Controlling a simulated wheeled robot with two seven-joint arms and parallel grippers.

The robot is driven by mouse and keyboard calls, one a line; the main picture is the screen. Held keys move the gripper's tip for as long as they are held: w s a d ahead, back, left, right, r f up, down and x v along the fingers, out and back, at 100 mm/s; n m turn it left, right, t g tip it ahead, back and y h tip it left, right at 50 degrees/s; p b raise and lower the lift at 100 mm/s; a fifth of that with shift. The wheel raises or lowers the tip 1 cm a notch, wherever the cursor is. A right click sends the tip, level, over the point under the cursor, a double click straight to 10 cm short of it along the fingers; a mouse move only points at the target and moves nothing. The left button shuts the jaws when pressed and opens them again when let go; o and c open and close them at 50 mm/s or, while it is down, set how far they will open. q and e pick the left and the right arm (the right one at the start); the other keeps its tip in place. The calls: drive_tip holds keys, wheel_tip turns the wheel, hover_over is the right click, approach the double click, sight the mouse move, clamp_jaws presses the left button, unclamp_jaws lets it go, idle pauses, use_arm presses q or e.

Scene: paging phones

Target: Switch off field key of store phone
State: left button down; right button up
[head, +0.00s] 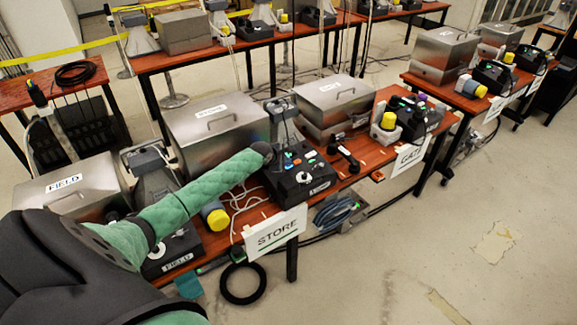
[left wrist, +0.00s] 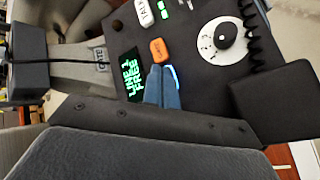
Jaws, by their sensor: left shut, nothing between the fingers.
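The store phone (head: 318,172) is a black box on the red table behind the STORE sign (head: 276,232). In the left wrist view its panel (left wrist: 205,88) shows a green display (left wrist: 131,77) reading "LINE 1 FREE", an orange key (left wrist: 158,50), a white key (left wrist: 144,12) and a white dial (left wrist: 222,40). Their key legends are too small to read surely. My left gripper (head: 266,152) is over the phone's left part; its blue fingers (left wrist: 164,82) are shut and empty beside the orange key. A blue-lit edge shows by the fingertips, mostly hidden. My right gripper is not in view.
Metal boxes (head: 218,128) stand behind the phones. A coiled handset cord (left wrist: 252,30) runs beside the dial. Open floor lies at the lower right.

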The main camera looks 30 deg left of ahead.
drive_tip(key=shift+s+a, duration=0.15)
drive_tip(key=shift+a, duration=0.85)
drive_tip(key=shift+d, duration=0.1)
use_arm(q)
drive_tip(key=shift+f, duration=0.45)
drive_tip(key=shift+r+p, duration=0.5)
drive_tip(key=shift+p, duration=0.55)
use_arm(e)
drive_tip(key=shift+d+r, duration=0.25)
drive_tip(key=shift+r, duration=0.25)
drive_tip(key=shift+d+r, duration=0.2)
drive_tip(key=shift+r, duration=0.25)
